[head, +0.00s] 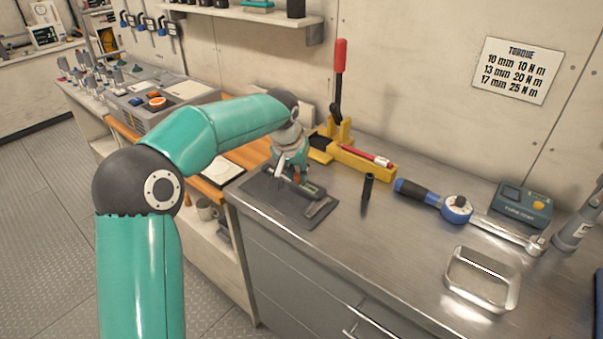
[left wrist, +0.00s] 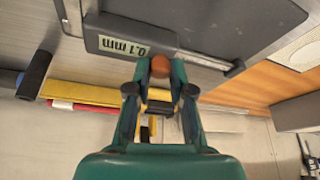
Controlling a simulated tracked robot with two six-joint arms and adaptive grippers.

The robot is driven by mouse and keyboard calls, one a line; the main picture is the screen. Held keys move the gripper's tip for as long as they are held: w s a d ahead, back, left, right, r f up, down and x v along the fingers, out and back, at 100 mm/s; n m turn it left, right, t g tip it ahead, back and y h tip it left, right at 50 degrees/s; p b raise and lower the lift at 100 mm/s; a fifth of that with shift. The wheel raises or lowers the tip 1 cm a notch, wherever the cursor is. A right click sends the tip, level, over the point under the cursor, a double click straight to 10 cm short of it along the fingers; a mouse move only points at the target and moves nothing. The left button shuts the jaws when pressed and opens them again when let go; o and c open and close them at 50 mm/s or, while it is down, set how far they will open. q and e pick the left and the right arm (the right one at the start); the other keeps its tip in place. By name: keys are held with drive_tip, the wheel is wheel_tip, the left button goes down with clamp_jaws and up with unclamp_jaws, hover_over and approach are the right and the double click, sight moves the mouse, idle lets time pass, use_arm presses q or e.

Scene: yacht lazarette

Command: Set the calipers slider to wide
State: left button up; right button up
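The calipers (head: 309,190) lie on a dark grey mat (head: 262,203) on the steel worktop. An orange-brown knob (left wrist: 160,66) sticks out from the slider's edge. My left gripper (head: 296,175) is down at the calipers. In the left wrist view its fingertips (left wrist: 160,74) are on both sides of the knob, with no clear gap, and appear shut on it. The gripper hides part of the calipers in the head view. My right gripper is not in view.
A wooden surface (head: 252,153) adjoins left.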

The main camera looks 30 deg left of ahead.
use_arm(q)
clamp_jaws()
drive_tip(key=a+p, duration=0.2)
drive_tip(key=a, duration=0.2)
drive_tip(key=shift+w+r, duration=0.1)
drive_tip(key=shift+a, duration=0.25)
drive_tip(key=shift+d, duration=0.1)
drive_tip(key=o, duration=0.7)
unclamp_jaws()
drive_tip(key=shift+c, duration=0.2)
